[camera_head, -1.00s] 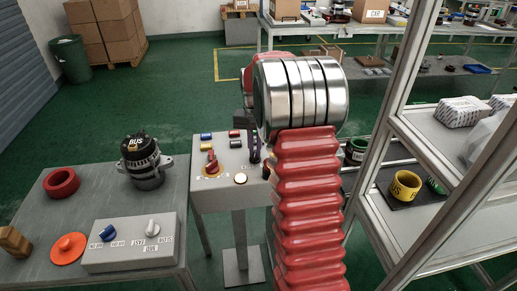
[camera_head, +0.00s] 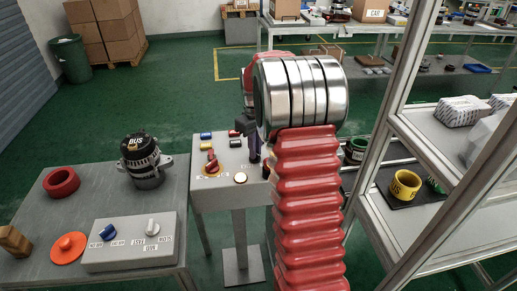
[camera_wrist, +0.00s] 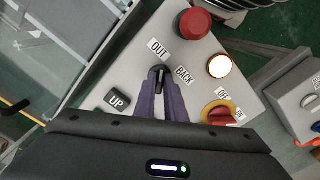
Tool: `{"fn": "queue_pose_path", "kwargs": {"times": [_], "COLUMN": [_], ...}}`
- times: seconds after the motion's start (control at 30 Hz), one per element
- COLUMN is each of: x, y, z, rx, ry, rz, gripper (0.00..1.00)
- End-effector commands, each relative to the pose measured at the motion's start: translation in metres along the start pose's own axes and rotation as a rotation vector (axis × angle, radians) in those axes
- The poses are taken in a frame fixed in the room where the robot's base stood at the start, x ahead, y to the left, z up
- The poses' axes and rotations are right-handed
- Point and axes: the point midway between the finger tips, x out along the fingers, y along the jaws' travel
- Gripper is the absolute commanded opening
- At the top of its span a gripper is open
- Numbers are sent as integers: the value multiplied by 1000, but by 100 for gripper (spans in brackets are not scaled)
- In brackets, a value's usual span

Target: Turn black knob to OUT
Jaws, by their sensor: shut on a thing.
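The black knob (camera_wrist: 159,73) shows in the wrist view on the grey control box (camera_wrist: 140,72), between the white labels OUT (camera_wrist: 158,48) and BACK (camera_wrist: 184,76). My gripper (camera_wrist: 160,83) is shut on the knob, its two dark purple fingers on either side of it. The fingers cover much of the knob, so I cannot tell exactly which label it points to. In the head view my gripper (camera_head: 254,149) reaches down to the control box (camera_head: 224,190), and my arm hides the box's right part.
In the wrist view, a red button (camera_wrist: 193,23), a lit white button (camera_wrist: 220,66), a red-and-yellow switch (camera_wrist: 220,113) and a black UP control (camera_wrist: 117,99) surround the knob. In the head view, a table (camera_head: 100,197) stands left and a metal shelf (camera_head: 440,222) right.

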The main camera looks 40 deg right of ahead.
Motion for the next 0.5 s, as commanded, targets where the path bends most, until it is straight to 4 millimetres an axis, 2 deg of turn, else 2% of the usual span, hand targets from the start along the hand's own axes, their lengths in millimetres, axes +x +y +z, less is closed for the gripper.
{"fn": "queue_pose_path", "kwargs": {"times": [0.2,0.5], "x": [4,4], "y": [-1,-2], "z": [4,4], "rx": [-117,-174], "ry": [-13,-12], "rz": [-8,-9], "gripper": [0,0]}}
